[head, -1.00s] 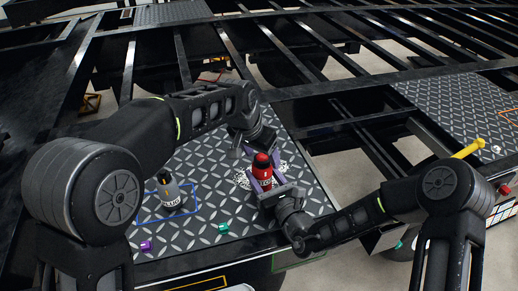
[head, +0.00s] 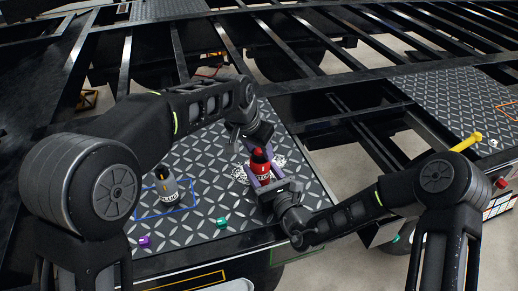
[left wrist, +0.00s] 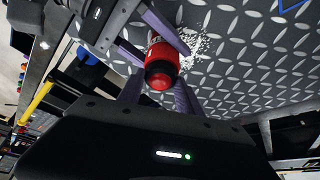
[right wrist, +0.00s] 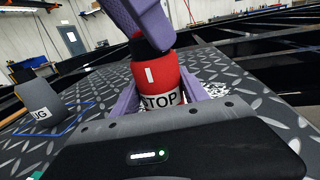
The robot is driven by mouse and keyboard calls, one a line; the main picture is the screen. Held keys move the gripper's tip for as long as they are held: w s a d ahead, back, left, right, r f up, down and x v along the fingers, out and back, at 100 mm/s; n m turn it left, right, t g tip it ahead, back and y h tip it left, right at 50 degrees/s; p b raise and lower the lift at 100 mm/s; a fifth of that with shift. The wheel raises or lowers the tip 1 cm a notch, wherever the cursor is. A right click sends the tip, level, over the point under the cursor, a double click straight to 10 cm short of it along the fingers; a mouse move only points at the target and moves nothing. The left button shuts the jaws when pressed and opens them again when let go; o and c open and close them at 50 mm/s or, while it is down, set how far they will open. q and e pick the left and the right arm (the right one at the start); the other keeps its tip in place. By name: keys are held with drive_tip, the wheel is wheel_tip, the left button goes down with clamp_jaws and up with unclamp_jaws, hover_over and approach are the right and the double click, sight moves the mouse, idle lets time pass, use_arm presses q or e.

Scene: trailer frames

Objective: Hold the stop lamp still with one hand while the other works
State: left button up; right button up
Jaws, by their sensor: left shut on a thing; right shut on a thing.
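The red stop lamp (head: 261,165) stands upright on the diamond-plate deck, over a white speckled patch. Its "STOP" label (right wrist: 160,99) and dark neck show in the right wrist view. My right gripper (head: 264,182) is shut on the lamp's lower body, with purple fingers on both sides. My left gripper (head: 257,150) is above the lamp, shut on its top; a purple finger covers part of the top in the right wrist view. The lamp's red top (left wrist: 160,76) shows between my left fingers in the left wrist view.
A grey cylinder (head: 167,188) with a dark top stands in a blue outline on the deck (head: 195,235). A purple block (head: 144,240) and a green block (head: 222,222) lie near the front edge. Open frame beams (head: 345,120) with gaps lie to the right.

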use_arm(q)
drive_tip(key=m, duration=0.2)
drive_tip(key=m+g+h, duration=0.1)
drive_tip(key=m, duration=0.2)
drive_tip(key=shift+a+h, duration=0.1)
drive_tip(key=shift+h, duration=0.2)
drive_tip(key=shift+c, duration=0.3)
drive_tip(key=m+g, duration=0.1)
drive_tip(key=m, duration=0.2)
drive_tip(key=o, duration=0.9)
drive_tip(key=shift+d+m+g+h, duration=0.2)
drive_tip(key=shift+m+g+h, duration=0.1)
drive_tip(key=shift+m+g, duration=0.15)
drive_tip(key=o, duration=0.5)
drive_tip(key=shift+a+r, duration=0.1)
drive_tip(key=v, duration=0.7)
drive_tip(key=shift+r, duration=0.2)
drive_tip(key=shift+s, duration=0.15)
